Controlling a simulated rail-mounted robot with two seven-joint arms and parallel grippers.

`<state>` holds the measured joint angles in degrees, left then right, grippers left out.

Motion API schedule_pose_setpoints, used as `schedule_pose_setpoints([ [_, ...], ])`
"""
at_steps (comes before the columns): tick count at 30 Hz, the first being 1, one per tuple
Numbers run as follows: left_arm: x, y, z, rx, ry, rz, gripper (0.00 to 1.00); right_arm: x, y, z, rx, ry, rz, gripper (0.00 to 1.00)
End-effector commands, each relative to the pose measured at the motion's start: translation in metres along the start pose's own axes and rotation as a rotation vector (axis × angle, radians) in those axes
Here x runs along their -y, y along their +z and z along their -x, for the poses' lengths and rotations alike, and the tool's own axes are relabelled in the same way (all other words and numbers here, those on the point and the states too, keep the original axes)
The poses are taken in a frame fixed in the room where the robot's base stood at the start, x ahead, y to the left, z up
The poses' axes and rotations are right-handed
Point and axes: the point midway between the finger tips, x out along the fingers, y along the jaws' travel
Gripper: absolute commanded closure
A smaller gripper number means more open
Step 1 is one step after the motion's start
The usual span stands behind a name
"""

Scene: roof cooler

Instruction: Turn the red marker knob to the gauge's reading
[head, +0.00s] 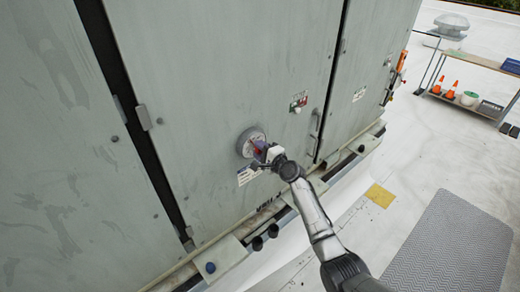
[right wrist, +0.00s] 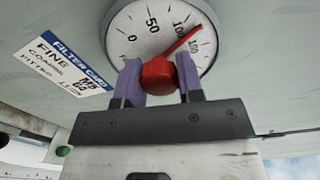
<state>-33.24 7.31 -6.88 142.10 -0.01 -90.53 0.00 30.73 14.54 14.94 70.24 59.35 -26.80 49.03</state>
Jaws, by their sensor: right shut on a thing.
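The round gauge (head: 246,138) is on the cooler's grey-green door, with a white face and grey rim. In the right wrist view the gauge face (right wrist: 140,38) shows 0, 50, 100 and 150. The red marker knob (right wrist: 158,76) is at the face's lower middle. Its red pointer (right wrist: 184,40) reaches up and right, between 100 and 150. A separate black needle cannot be made out clearly. My right gripper (right wrist: 160,80) is shut on the knob, one purple finger on each side. In the head view the right gripper (head: 262,152) covers the dial's lower right. My left gripper is not in view.
A filter label (right wrist: 62,62) is beside the gauge. A door handle (head: 316,122) is to its right, and a base rail (head: 228,258) runs below. A shelf cart (head: 470,62) with orange cones stands far right. A grey mat (head: 450,250) lies on the open roof.

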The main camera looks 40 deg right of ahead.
Motion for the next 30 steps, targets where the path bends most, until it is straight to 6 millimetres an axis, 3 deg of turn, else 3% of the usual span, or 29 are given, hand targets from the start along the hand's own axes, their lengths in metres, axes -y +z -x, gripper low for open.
schedule_pose_setpoints([
  [16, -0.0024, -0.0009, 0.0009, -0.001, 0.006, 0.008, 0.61, -0.0016, -0.0003, 0.0001, 0.001, 0.003, -0.023, 0.89],
  [17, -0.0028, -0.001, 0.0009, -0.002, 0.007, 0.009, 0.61, -0.0016, -0.0004, 0.0001, 0.001, 0.003, -0.023, 0.65],
  [18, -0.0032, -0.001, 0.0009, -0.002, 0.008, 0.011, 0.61, -0.0016, -0.0003, 0.0001, 0.001, 0.003, -0.023, 0.61],
  [24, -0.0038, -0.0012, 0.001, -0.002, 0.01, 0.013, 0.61, -0.0009, -0.0002, 0.0001, 0.001, 0.002, -0.023, 0.42],
  [30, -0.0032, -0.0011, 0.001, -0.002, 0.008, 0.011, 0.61, -0.0005, -0.0001, 0.0001, 0.001, 0.001, -0.022, 0.4],
])
